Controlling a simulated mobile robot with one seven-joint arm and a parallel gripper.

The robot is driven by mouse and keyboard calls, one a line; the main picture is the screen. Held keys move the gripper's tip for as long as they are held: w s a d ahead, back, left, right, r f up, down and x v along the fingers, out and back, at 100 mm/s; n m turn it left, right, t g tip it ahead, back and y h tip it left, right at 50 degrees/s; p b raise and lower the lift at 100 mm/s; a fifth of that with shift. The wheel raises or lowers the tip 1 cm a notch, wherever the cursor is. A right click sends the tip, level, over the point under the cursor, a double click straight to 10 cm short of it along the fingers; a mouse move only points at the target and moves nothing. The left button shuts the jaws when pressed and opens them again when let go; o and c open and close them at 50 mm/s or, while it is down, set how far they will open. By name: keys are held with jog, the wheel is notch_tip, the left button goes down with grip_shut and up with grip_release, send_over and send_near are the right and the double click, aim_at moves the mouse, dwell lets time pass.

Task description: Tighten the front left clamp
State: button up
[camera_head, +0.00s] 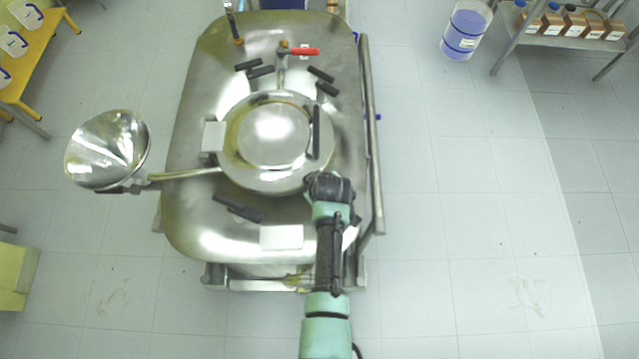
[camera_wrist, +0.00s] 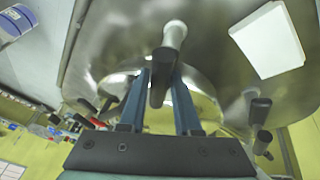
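In the head view my arm reaches over the lower right of the round lid (camera_head: 272,137), and its wrist hides my gripper. In the wrist view the two blue fingers of my gripper (camera_wrist: 164,72) stand apart, one on each side of a black clamp handle (camera_wrist: 158,92). A light metal post (camera_wrist: 174,36) rises behind that handle. I cannot tell whether the fingers touch it. Another clamp (camera_head: 238,208) with dark handles sits at the lower left of the lid; dark handles also show at right in the wrist view (camera_wrist: 260,112). I cannot tell which clamp the task calls front left.
Further clamps sit at the upper left (camera_head: 258,70) and upper right (camera_head: 324,82) of the lid. A red-handled valve (camera_head: 304,52) stands behind it. A white plate (camera_head: 282,237) lies near my wrist. A metal funnel (camera_head: 108,150) juts out left. A rail (camera_head: 371,140) runs along the right side.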

jog(key=o, duration=0.3)
jog(key=b+v, duration=0.1)
jog(key=v, duration=1.2)
dwell(0.6)
